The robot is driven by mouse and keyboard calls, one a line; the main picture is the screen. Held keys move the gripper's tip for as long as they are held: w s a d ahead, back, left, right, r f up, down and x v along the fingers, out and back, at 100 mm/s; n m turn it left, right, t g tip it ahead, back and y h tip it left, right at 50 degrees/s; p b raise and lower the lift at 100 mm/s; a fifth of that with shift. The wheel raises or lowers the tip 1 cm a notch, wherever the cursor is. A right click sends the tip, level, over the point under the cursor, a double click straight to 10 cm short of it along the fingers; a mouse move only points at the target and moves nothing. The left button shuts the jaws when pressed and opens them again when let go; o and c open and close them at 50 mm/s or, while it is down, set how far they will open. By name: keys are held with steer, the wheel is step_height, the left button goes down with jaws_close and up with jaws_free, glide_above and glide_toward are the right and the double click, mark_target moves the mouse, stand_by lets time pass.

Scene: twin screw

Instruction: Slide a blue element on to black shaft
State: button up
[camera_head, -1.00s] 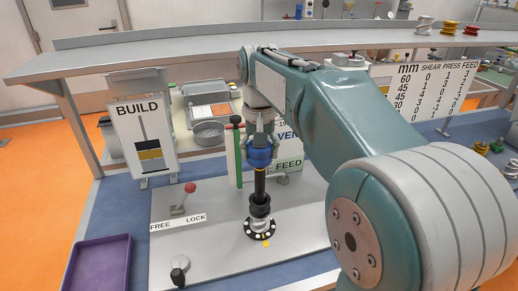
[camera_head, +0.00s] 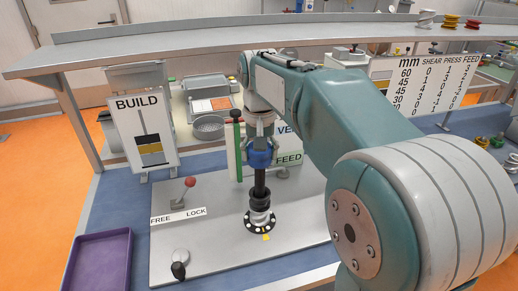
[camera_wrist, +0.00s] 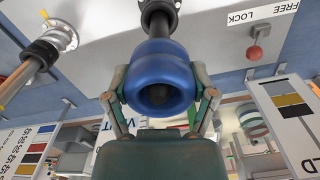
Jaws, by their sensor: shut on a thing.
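In the head view my gripper (camera_head: 261,146) points down, shut on the blue element (camera_head: 261,158). The element is in line with the upright black shaft (camera_head: 260,180) and appears to be around its upper part. The shaft stands in a round flange (camera_head: 260,223) on the grey plate, with wider black pieces low on it. In the wrist view the ring-shaped blue element (camera_wrist: 158,62) sits between both fingers (camera_wrist: 160,97), with its open bore facing the camera. The black shaft (camera_wrist: 160,22) continues beyond it. How far the shaft reaches inside the bore is unclear.
A second shaft (camera_wrist: 30,66) shows at the left of the wrist view. A red-knobbed lever (camera_head: 190,183) by the FREE/LOCK label, a BUILD board (camera_head: 146,133) and a green post (camera_head: 237,150) stand nearby. A purple tray (camera_head: 99,263) lies front left. My arm hides the right side.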

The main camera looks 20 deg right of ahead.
steer(key=shift+f, duration=1.45)
steer(key=o, duration=1.2)
step_height(320, 180, up, 12)
steer(key=shift+f, duration=0.1)
steer(key=s+f+n+t, duration=0.1)
steer(key=s+f+t, duration=0.1)
steer(key=s+f, duration=0.2)
steer(key=s+f+t, duration=0.1)
steer(key=s+f, duration=0.4)
steer(key=s, duration=0.5)
steer(key=s+f+n+t, duration=0.1)
steer(key=s+f+t, duration=0.1)
steer(key=s+f, duration=0.2)
steer(key=shift+s+f+n+t, duration=0.15)
steer(key=shift+s, duration=0.55)
steer(key=shift+s+f+n+t, duration=0.15)
steer(key=shift+s, duration=0.55)
